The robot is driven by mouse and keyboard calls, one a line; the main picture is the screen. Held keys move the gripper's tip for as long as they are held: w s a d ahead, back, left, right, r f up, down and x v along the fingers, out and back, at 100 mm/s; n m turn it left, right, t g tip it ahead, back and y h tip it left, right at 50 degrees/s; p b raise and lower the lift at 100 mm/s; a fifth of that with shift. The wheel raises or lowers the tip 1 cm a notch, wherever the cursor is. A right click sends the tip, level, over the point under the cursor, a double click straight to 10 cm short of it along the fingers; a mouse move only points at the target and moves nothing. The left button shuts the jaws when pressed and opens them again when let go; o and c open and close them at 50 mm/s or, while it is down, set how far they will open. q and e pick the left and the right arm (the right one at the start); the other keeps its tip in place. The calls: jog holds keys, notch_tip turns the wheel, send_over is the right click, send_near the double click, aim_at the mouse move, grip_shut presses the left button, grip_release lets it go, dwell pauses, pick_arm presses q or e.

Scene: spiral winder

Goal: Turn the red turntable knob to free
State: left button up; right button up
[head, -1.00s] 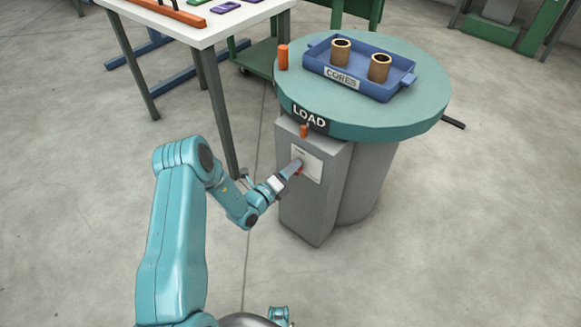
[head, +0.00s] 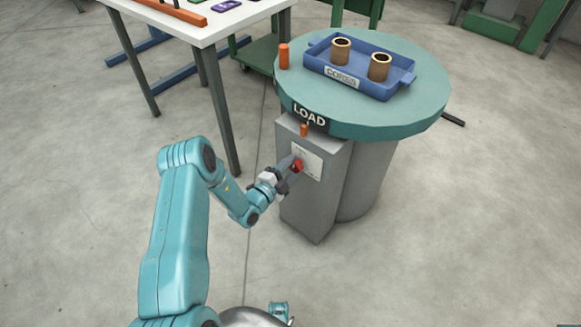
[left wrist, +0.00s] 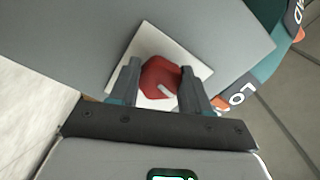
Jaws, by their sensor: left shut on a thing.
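The red knob (head: 298,166) sits on a white plate (head: 312,162) on the front of the grey pedestal below the turntable (head: 425,115). In the left wrist view the knob (left wrist: 160,78) lies between the two fingers and shows a pale pointer mark. My left gripper (head: 289,170) is shut on the knob; its fingers (left wrist: 156,88) are on either side of it. The plate's lettering is too small to read.
The turntable carries a blue CORES tray (head: 341,83) with two brown cores, an orange post (head: 284,57) and a LOAD label. A small orange peg (head: 304,130) sticks out above the plate. A white table (head: 230,28) stands at the upper left. The floor in front is clear.

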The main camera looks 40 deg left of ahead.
pick_arm(q)
jog(key=shift+w+r+n, duration=0.2)
jog(key=shift+n, duration=0.8)
jog(key=o, duration=1.1)
jog(key=shift+c, duration=0.2)
jog(key=shift+f, duration=0.2)
jog(key=s+a+p, duration=0.1)
jog(key=s+p, duration=0.2)
jog(key=s, duration=1.3)
jog(key=shift+s, duration=0.2)
